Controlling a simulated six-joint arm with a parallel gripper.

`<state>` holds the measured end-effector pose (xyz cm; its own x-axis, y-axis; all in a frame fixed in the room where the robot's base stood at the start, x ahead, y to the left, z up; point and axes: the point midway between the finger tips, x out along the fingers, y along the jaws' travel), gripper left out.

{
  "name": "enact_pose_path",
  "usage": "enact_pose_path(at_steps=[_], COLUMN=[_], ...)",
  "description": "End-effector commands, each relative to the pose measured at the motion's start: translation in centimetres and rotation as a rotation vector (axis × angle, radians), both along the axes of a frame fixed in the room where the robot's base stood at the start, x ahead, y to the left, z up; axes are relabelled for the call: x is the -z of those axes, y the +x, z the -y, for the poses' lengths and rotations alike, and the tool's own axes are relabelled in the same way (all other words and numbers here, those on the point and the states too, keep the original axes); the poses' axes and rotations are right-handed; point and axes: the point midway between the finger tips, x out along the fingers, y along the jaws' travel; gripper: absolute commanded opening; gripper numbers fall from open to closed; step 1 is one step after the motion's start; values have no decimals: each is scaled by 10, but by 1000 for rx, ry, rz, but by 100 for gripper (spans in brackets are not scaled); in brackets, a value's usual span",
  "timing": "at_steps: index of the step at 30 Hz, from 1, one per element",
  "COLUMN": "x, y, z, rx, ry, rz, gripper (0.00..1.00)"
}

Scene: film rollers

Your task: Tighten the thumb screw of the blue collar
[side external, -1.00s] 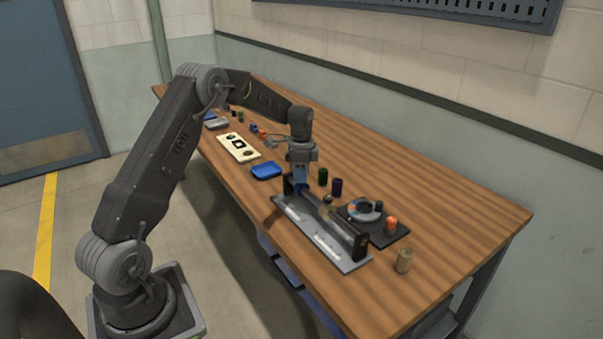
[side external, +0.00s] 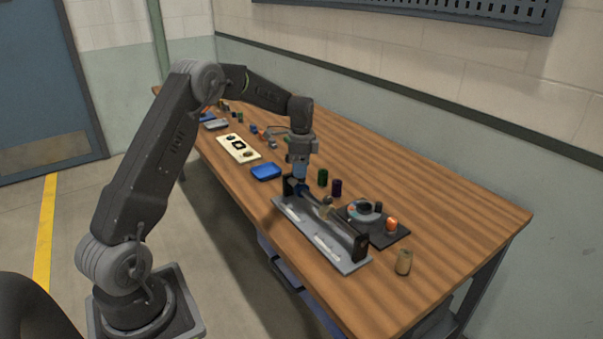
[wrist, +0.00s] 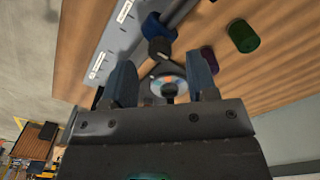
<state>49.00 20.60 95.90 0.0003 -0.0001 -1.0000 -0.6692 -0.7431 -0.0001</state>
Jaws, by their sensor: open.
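The blue collar (wrist: 155,26) sits around the shaft of the roller fixture in the wrist view. Its thumb screw, a dark knob (wrist: 160,48), stands out from the collar toward my gripper. My gripper (wrist: 160,66) is open and empty. Its two blue-grey fingers lie either side of the knob's line, with the knob just past the fingertips. In the side external view my gripper (side external: 299,176) points down over the far end of the fixture (side external: 325,238). There the collar is small and partly hidden by the fingers.
A green cylinder (side external: 323,177) and a purple cylinder (side external: 337,188) stand behind the fixture. A round device (side external: 364,211) on a black plate, an orange piece (side external: 392,224) and a tan cylinder (side external: 403,262) are to the right. A blue tray (side external: 266,172) lies left.

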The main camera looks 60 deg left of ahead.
Motion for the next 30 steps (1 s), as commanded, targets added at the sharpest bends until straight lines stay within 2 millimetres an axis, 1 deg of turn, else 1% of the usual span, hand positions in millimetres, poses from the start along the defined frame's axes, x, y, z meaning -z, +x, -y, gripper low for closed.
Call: enact_pose_path(at_steps=[1,3,9,12,15,18,21,30], x=[-13,-30,-73,-90,-102,-108,-111,-111], y=[1,1,1,1,0,0,0,0], z=[0,0,0,0,0,0,0,0], rx=[0,0,0,0,0,0,0,0], ry=[3,3,2,2,1,1,0,0], rz=[6,6,5,4,2,2,0,0], gripper=[53,53,53,53,53,53,53,53])
